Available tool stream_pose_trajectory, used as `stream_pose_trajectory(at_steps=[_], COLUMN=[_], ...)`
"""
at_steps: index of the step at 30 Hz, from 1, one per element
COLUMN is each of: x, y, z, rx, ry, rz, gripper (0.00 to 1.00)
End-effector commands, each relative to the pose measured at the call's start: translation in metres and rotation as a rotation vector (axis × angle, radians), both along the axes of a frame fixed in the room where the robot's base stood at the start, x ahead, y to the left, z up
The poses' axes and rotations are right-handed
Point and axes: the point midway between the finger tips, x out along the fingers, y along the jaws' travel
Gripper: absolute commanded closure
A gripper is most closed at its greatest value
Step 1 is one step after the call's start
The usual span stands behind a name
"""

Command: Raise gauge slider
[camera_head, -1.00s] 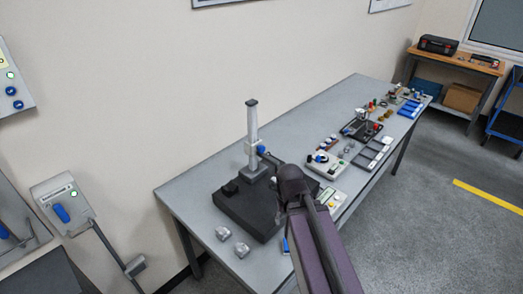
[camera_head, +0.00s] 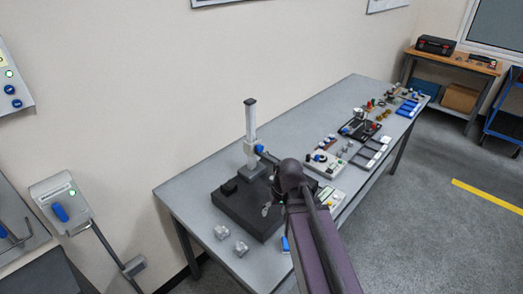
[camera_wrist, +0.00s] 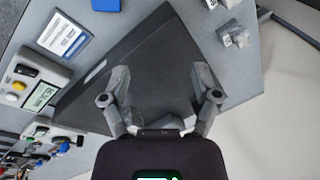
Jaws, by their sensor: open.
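The height gauge stands on the bench, with an upright silver column (camera_head: 251,122) and a black base plate (camera_head: 236,203). My gripper (camera_head: 267,209) is partly hidden by my arm, over the base plate, in front of the column and below the slider's height. In the wrist view my gripper (camera_wrist: 161,72) is open and empty, its two fingers apart above the dark plate (camera_wrist: 152,62). The slider does not show in the wrist view.
Two small metal blocks (camera_head: 231,239) lie at the bench's near left. A device with a display (camera_head: 331,197) and several small parts, trays and fixtures line the bench (camera_head: 327,113) to the right. The wall is close behind the column.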

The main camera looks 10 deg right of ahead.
Motion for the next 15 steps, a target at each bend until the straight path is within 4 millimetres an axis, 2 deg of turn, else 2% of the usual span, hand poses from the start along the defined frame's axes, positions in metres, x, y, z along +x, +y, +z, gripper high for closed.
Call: stream_pose_trajectory(at_steps=[1, 8, 15], x=[0.013, 0.065, 0.121], y=[-0.002, -0.010, -0.040], z=[-0.001, 0.011, 0.042], rx=[0.047, 0.314, 0.568], ry=[-0.018, -0.163, -0.386], rz=[0.002, 0.032, 0.034], gripper=[0.21, 0.21, 0.21])
